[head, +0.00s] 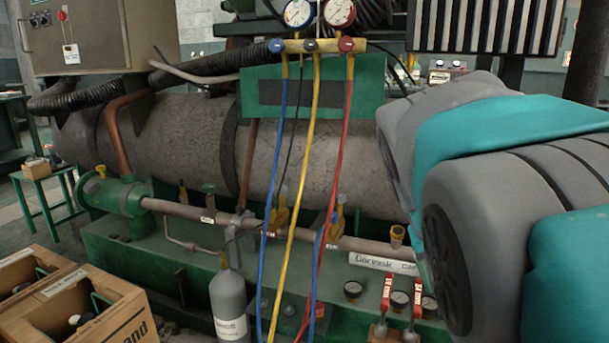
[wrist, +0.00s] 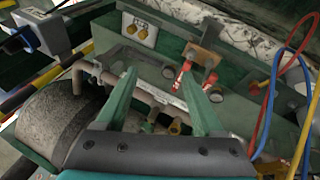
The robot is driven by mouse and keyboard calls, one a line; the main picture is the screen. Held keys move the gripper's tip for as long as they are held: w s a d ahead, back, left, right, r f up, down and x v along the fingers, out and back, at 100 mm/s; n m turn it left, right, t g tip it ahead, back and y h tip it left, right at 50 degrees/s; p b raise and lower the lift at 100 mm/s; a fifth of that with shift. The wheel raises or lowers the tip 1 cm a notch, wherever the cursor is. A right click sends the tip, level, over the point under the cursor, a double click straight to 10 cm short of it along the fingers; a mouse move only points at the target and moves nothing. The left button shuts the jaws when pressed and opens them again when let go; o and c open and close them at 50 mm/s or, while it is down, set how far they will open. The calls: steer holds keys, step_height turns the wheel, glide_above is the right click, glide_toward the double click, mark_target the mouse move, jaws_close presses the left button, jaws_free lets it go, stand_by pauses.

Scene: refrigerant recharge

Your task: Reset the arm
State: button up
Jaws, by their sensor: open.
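My arm (head: 490,130), grey and teal, fills the right side of the head view and is bent close to the camera. It hides the right end of the machine. My gripper lies outside the head view. In the wrist view my gripper (wrist: 159,70) shows two green fingers spread apart, open and with nothing between them. Beyond the fingers, green machine framing, pipes and red-handled valves (wrist: 183,74) show. I cannot tell the exact distance from the fingers to these parts.
A manifold (head: 318,46) with two gauges hangs at the centre, its blue, yellow and red hoses running down. A grey cylinder (head: 228,300) stands below. Cardboard boxes (head: 120,310) stand at the lower left. In the wrist view, a blue hose (wrist: 268,105) hangs to the right of the fingers.

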steer(key=s+a+f+n+g+y, duration=0.15)
steer(key=s+a+f, duration=0.25)
steer(key=s+f, duration=0.6)
steer(key=s+a+f+g+y, duration=0.35)
steer(key=s+f, duration=0.45)
steer(key=s, duration=0.5)
step_height(320, 180, up, 8)
steer(key=p, duration=0.8)
steer(key=shift+a+r, duration=0.2)
steer(key=shift+a, duration=0.15)
steer(key=shift+w, duration=0.1)
steer(key=shift+c, duration=0.4)
